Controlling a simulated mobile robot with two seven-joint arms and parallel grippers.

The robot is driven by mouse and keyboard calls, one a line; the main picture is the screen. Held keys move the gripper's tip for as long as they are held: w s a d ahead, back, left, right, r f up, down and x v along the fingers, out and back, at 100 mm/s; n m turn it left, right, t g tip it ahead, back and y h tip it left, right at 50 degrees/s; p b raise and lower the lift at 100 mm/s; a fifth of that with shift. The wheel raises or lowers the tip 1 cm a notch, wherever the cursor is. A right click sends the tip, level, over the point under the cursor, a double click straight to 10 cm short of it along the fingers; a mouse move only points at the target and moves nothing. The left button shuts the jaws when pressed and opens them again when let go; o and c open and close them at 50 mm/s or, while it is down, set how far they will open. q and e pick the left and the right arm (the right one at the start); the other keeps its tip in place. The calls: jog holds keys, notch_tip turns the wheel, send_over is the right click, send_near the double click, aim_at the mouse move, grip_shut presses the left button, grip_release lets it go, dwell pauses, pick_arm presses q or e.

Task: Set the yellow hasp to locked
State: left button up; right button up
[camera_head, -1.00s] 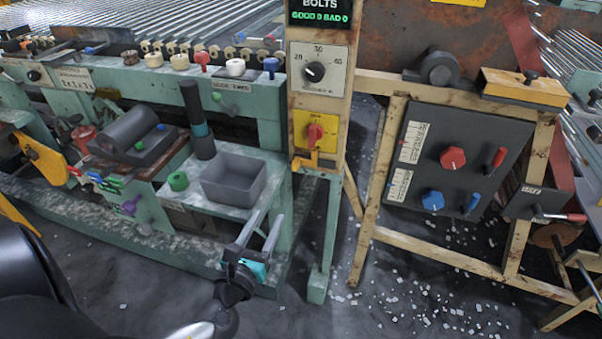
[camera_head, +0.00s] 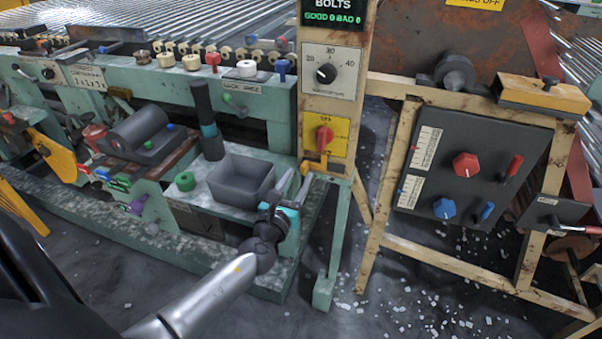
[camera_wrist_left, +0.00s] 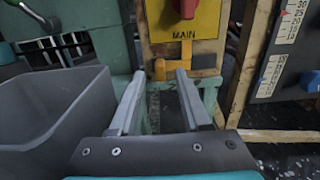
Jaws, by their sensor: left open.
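The yellow hasp (camera_head: 318,166) is on the cream post, just below the yellow switch plate (camera_head: 336,135) with its red knob (camera_head: 324,138). In the left wrist view the hasp (camera_wrist_left: 204,61) shows as an orange-yellow bar under the word MAIN, with a short piece hanging down at its left. My left gripper (camera_head: 294,186) is open and empty, in front of the post and a little below and left of the hasp. In the left wrist view its fingertips (camera_wrist_left: 160,76) point toward the hasp, apparently short of it. My right gripper is not in view.
A grey bin (camera_head: 241,180) stands close to the left of my gripper. A dial plate (camera_head: 333,72) is higher on the post. A dark control panel (camera_head: 467,160) with red and blue knobs is to the right. Pale debris lies on the floor.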

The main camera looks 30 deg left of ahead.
aim_at(303, 169)
pick_arm(q)
jog(key=shift+x, duration=1.55)
jog(key=shift+c, duration=0.2)
grip_shut()
